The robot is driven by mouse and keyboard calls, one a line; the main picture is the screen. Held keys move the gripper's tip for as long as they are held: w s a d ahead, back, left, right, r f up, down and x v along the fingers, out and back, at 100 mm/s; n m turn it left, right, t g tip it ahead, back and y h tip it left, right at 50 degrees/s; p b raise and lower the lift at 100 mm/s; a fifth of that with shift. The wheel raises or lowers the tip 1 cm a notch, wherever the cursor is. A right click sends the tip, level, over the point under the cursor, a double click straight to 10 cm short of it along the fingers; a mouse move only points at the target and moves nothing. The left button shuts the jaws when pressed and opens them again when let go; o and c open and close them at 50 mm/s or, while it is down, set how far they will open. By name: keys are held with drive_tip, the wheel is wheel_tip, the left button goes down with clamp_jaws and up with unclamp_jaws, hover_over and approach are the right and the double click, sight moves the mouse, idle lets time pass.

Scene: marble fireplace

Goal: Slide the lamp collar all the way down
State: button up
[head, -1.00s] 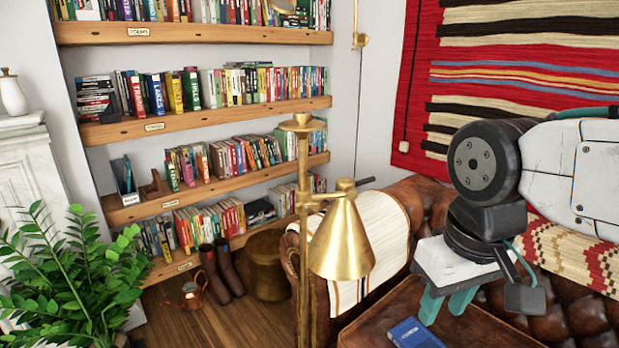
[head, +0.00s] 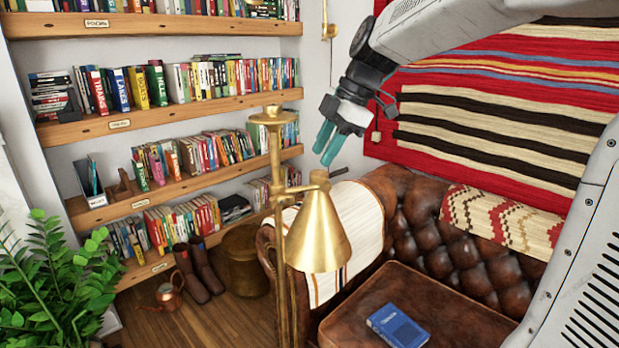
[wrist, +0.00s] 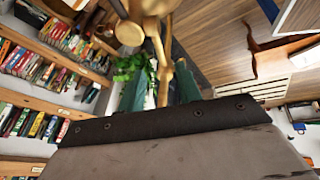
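The brass floor lamp has an upright pole (head: 276,155) with a flat round cap on top. Its collar (head: 281,196) is on the pole below the cap, where a short side arm carries the cone shade (head: 318,235). My gripper (head: 322,156) is open and empty, its teal fingers pointing down. In the head view it appears just above the shade's top joint, right of the pole; the depth gap is unclear. In the wrist view, brass lamp parts (wrist: 140,28) fill the top, and brass shows between the spread fingers (wrist: 160,88). I cannot see contact.
A leather sofa (head: 415,225) with a cream throw stands behind the lamp. A blue book (head: 397,326) lies on a leather seat at front right. Bookshelves (head: 150,120) line the left wall. A leafy plant (head: 50,275) is at lower left. Boots (head: 195,270) stand on the floor.

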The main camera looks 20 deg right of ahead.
sight(306, 186)
drive_tip(key=x, duration=0.7)
drive_tip(key=shift+w+a+f, duration=0.1)
drive_tip(key=shift+w+f, duration=0.05)
drive_tip(key=shift+f, duration=0.15)
clamp_jaws()
